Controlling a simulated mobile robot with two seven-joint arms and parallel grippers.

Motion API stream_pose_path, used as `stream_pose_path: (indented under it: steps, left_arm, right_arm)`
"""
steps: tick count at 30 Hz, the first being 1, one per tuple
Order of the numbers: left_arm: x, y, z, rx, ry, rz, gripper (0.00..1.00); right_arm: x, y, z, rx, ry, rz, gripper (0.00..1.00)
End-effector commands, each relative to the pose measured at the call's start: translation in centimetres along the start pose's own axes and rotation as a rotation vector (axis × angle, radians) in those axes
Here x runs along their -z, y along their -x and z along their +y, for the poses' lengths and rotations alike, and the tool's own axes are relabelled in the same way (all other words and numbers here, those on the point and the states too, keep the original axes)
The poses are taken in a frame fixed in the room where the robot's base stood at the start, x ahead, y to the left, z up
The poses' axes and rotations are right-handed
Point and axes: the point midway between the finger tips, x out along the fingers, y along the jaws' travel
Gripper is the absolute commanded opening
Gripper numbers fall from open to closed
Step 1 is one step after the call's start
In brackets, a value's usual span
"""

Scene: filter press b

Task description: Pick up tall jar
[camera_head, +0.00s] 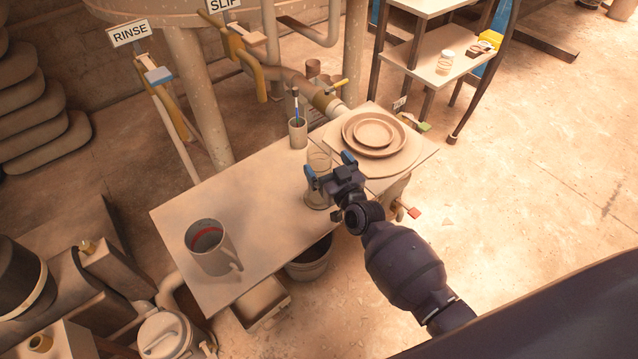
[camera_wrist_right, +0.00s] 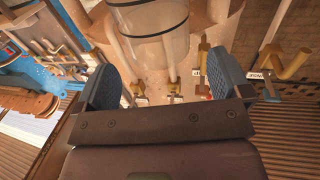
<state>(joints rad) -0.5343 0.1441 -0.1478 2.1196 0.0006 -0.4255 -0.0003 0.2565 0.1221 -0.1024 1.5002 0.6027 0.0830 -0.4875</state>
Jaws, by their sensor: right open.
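The tall jar (camera_head: 318,160) is a clear, pale, upright cylinder on the table, near its right part. My right gripper (camera_head: 329,165) is open at the jar, with its two blue fingertips apart, one toward each side of it. The wrist and gripper hide part of the jar. In the right wrist view the open gripper (camera_wrist_right: 163,82) has a pale cylinder with dark rings (camera_wrist_right: 152,50) ahead between its fingers. It looks like the jar, but I cannot tell whether the fingers touch it. My left gripper is not in view.
A small cup with a brush (camera_head: 298,133) stands behind the jar. Stacked round plates (camera_head: 374,133) lie close on the right. Pipes and valves (camera_head: 275,75) stand behind. The table's middle is clear.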

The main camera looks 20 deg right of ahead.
Motion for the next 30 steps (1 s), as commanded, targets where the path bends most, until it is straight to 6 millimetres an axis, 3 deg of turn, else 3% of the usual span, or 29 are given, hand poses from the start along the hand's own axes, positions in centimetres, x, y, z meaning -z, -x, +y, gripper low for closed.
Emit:
stream_pose_path:
  steps: [12, 22, 30]
  left_arm:
    - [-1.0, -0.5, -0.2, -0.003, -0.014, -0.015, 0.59]
    - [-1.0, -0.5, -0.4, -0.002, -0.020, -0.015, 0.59]
    - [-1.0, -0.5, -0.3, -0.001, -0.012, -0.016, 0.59]
  right_arm:
    - [-0.4, -4.5, 0.1, 0.000, 0.000, -0.002, 0.96]
    - [-0.2, -4.9, 0.1, 0.000, -0.001, -0.001, 0.96]
    - [-0.2, -4.9, 0.1, 0.000, 0.000, -0.001, 0.54]
